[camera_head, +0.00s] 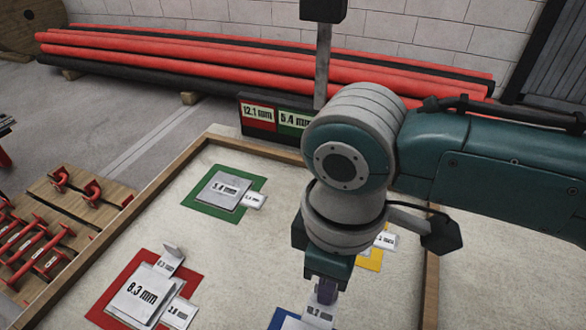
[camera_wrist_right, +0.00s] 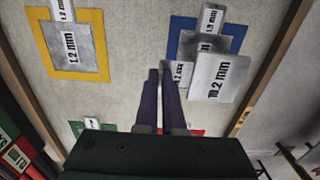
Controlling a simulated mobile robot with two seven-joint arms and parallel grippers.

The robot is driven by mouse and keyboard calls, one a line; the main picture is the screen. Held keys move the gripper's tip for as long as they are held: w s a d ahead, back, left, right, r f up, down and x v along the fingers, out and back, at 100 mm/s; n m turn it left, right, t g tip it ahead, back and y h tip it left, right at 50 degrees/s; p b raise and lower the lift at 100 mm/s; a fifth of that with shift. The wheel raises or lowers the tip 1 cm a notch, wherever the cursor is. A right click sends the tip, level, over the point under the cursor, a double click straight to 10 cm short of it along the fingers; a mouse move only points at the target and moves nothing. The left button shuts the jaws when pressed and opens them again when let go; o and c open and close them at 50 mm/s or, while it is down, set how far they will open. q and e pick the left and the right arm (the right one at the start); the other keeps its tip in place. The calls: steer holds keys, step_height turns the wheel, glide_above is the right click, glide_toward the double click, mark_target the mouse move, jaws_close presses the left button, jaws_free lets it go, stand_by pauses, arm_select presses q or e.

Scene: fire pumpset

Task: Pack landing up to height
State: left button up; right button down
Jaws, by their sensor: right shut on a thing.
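My right gripper (camera_head: 325,290) points down over the blue square (camera_head: 287,321); in the right wrist view its fingers (camera_wrist_right: 161,74) are close together. They are shut on a thin grey shim plate (camera_wrist_right: 179,74) at the fingertips, its label hard to read. A larger 10.2 mm plate (camera_wrist_right: 222,78) lies beside it over the blue square, overlapping a grey pad. A green square (camera_head: 216,212) holds a 5.4 mm plate (camera_head: 223,190). A red square (camera_head: 106,305) holds an 8.3 mm plate (camera_head: 143,294) with small plates. A 1.2 mm plate (camera_wrist_right: 70,48) lies on yellow. My left gripper is not seen.
A wooden rim (camera_head: 170,189) borders the pale surface. A sign with 12.1 mm on red (camera_head: 258,115) and 5.4 mm on green stands behind it. A board with red tools (camera_head: 38,237) is at the left. Red pipes (camera_head: 200,55) lie along the back wall.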

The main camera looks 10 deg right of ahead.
steer(key=shift+s+d, duration=0.1)
steer(key=shift+r+p, duration=0.2)
steer(key=shift+p, duration=0.25)
step_height(320, 180, down, 6)
steer(key=b, duration=0.4)
steer(key=shift+b, duration=0.3)
steer(key=shift+f, duration=0.25)
steer(key=shift+f+b, duration=0.4)
steer(key=shift+f, duration=0.05)
steer(key=c, duration=0.9)
jaws_free()
steer(key=shift+c, duration=0.2)
steer(key=shift+r, duration=0.15)
